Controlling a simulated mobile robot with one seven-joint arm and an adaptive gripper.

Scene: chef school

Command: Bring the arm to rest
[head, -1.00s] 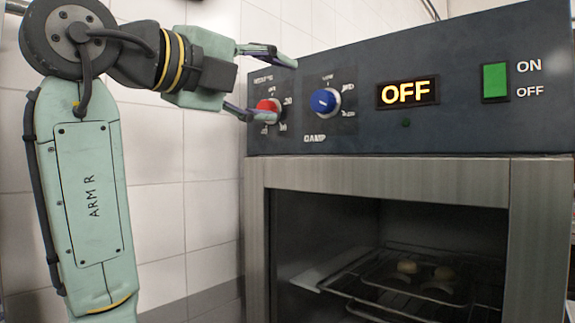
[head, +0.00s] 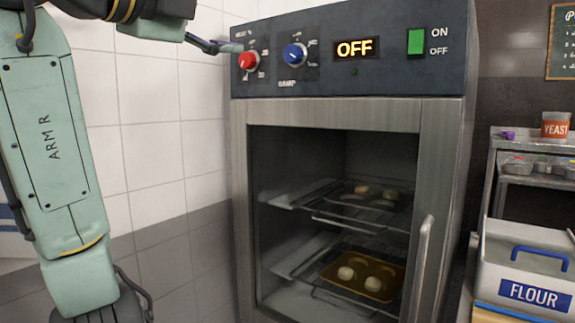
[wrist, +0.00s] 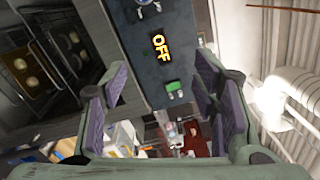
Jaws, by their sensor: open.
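My gripper shows in the head view at the upper left, partly cut off by the top edge. One finger (head: 212,45) points right, its tip close to the red knob (head: 248,61); I cannot tell whether it touches. In the wrist view my gripper (wrist: 162,66) has its two fingers wide apart with nothing held between them. The dark control panel shows between and beyond them, with the lit OFF display (wrist: 159,47) and the green switch (wrist: 175,89). My arm stands bent at the left of the head view.
The oven-like cabinet (head: 335,113) has a blue knob (head: 295,54) and an OFF display (head: 357,48). Buns lie on racks inside. A flour bin (head: 525,262) stands at the lower right, a yeast tub (head: 555,125) on a shelf behind. White tiled wall (head: 150,150) lies left of the cabinet.

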